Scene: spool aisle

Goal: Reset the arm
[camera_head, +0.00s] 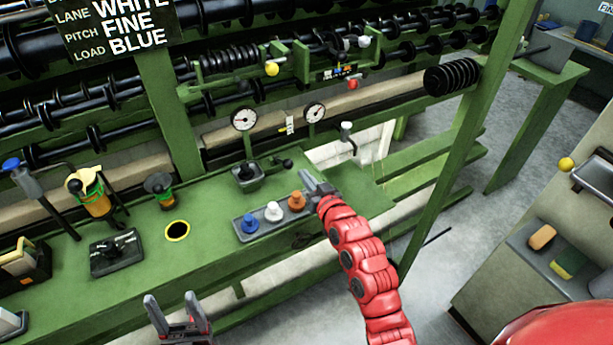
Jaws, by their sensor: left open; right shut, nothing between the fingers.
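My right arm is red and reaches up from the bottom over the front of the green bench (215,205). Its gripper (313,181) is shut and empty, just right of the orange knob (297,201) on the grey button plate; I cannot tell if it touches anything. My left gripper (171,300) is at the bottom edge, in front of the bench, open and empty with its two grey fingers pointing up. A white-knobbed lever (347,135) stands behind the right gripper, and a black lever (277,162) lies to its left.
A blue knob (250,222) and a white knob (273,212) share the plate. Two gauges (244,120) stand behind. Several controls and a yellow-ringed hole (177,231) occupy the bench's left. A green post (452,145) rises at right. Open floor lies between bench and right-hand cabinet (500,280).

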